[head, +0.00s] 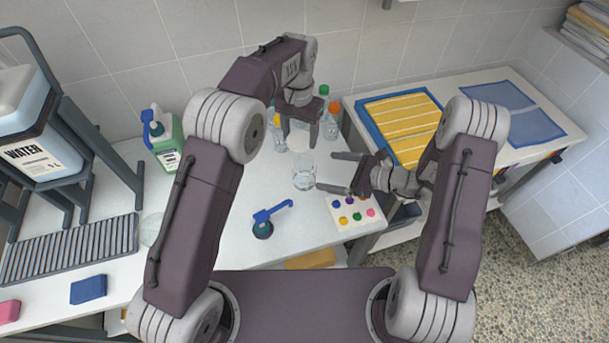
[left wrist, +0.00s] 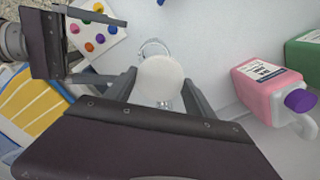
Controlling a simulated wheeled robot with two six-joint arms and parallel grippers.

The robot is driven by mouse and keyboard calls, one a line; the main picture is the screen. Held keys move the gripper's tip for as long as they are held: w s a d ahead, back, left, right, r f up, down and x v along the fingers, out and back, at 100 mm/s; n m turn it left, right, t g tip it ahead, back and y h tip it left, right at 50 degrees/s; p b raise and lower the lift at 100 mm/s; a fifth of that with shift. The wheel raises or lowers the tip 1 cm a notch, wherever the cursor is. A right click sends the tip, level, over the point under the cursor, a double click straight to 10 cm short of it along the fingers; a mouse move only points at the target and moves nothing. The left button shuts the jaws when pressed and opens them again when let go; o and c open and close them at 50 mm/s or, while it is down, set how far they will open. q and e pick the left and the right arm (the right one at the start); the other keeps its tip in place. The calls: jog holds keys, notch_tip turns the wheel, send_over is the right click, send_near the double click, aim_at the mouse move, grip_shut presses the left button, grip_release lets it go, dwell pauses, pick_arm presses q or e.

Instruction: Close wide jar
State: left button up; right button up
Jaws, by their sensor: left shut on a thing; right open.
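The wide jar (head: 303,179) is clear glass and stands upright on the white table. My left gripper (head: 300,128) is shut on a round white lid (head: 299,141), which also shows between its fingers in the left wrist view (left wrist: 160,78). The lid is above the jar; part of the glass (left wrist: 153,47) shows past the lid's edge in the left wrist view. I cannot tell whether lid and jar touch. My right gripper (head: 325,172) is open and empty, its fingers pointing at the jar from the right, with the tips just beside it.
Several small bottles (head: 331,122) stand behind the jar. A pink bottle (left wrist: 265,90) and a green jug (head: 168,145) stand to the left. A yellow striped towel (head: 402,120) lies right.

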aim_at(304, 173)
pick_arm(q)
jog(key=shift+s+d+f, duration=0.4)
jog(key=shift+d, duration=0.15)
pick_arm(e)
jog(key=f, duration=0.1)
jog(key=s+d+f+m, duration=0.1)
jog(key=shift+s+d+f, duration=0.1)
jog(key=shift+d+f, duration=0.05)
jog(key=shift+f, duration=0.15)
pick_arm(q)
jog(key=shift+s, duration=0.1)
pick_arm(e)
jog(key=shift+d, duration=0.15)
jog(key=shift+r, duration=0.1)
jog(key=x, duration=1.2)
jog(key=shift+c, duration=0.3)
grip_shut()
pick_arm(q)
jog(key=shift+f, duration=2.5)
